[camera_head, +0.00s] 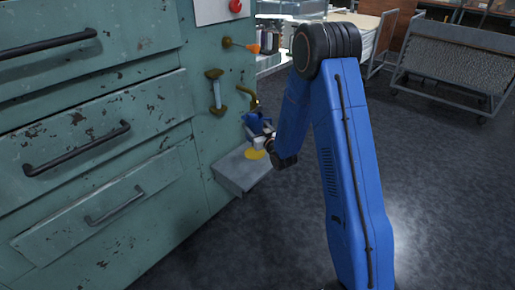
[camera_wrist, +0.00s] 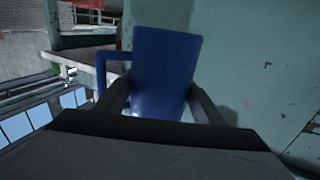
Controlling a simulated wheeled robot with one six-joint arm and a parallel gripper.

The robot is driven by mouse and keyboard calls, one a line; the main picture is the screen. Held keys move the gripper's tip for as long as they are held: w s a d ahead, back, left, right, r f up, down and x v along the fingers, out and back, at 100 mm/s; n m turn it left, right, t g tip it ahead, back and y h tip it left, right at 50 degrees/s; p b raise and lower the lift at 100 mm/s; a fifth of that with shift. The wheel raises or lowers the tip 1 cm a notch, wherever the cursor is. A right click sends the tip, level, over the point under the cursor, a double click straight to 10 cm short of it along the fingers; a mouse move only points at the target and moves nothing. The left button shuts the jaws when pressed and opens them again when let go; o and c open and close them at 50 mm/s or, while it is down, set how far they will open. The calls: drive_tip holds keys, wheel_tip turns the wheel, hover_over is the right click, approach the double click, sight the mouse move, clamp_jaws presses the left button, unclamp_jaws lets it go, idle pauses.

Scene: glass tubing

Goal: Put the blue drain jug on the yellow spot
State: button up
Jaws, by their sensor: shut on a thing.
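The blue drain jug (camera_head: 256,124) is held by my gripper (camera_head: 264,138) in front of the green cabinet, just below a brass tap (camera_head: 250,96). In the wrist view the jug (camera_wrist: 165,70) stands between my two fingers (camera_wrist: 160,105), with its handle on the left and a slight tilt. The fingers are shut on its sides. The yellow spot (camera_head: 254,154) lies on a small grey shelf (camera_head: 235,173) below the jug. The jug appears above the spot; my gripper partly covers this area, and the exact gap is hard to tell.
The green cabinet (camera_head: 170,145) with dark drawer handles fills the left. A level gauge (camera_head: 215,92), an orange-tipped fitting (camera_head: 253,48) and a red button (camera_head: 235,6) are on its panel. A wheeled cart (camera_head: 450,75) stands at the back right. The floor on the right is clear.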

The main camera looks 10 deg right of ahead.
drive_tip(key=shift+f, duration=4.55)
drive_tip(key=shift+f, duration=0.15)
drive_tip(key=o, duration=1.1)
drive_tip(key=shift+o, duration=0.2)
